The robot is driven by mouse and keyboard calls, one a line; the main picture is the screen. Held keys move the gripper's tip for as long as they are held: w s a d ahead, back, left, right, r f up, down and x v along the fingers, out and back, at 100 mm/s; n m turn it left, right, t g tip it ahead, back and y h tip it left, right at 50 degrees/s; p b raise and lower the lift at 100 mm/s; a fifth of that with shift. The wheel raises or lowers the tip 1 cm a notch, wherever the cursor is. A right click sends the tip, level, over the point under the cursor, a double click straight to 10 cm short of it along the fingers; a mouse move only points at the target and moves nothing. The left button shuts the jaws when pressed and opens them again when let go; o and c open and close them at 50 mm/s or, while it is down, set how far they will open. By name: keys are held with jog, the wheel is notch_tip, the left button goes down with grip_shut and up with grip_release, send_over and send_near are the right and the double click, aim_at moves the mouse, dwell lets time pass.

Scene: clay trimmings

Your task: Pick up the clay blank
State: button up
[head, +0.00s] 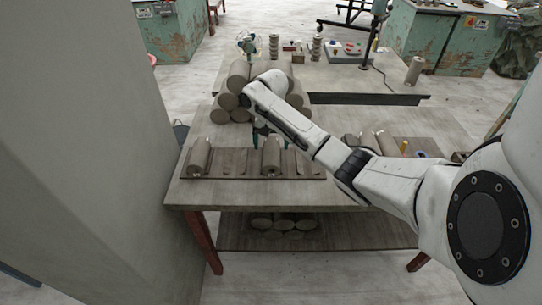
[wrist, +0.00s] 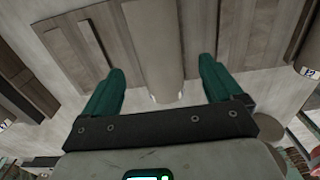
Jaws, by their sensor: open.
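A grey-brown cylindrical clay blank (head: 271,157) lies on the slatted wooden board (head: 231,179) at the front of the table. In the wrist view this clay blank (wrist: 152,50) runs up the middle of the picture, between the two green fingers. My gripper (wrist: 160,75) is open, with one finger to each side of the blank and a visible gap on both sides. In the head view my gripper (head: 264,132) is just behind and above the blank, mostly hidden by my arm. A second clay blank (head: 199,157) lies on the board's left end.
A pile of clay cylinders (head: 238,77) stands behind my gripper. More cylinders (head: 386,144) lie at the right near a yellow object (head: 404,146). A lower shelf (head: 350,232) holds several cylinders. A grey wall (head: 90,150) rises left of the table.

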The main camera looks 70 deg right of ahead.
aim_at(271, 149)
jog(key=shift+f, duration=2.2)
jog(key=c, duration=1.5)
jog(key=shift+r, duration=0.1)
jog(key=shift+c, duration=0.5)
jog(key=shift+r, duration=0.15)
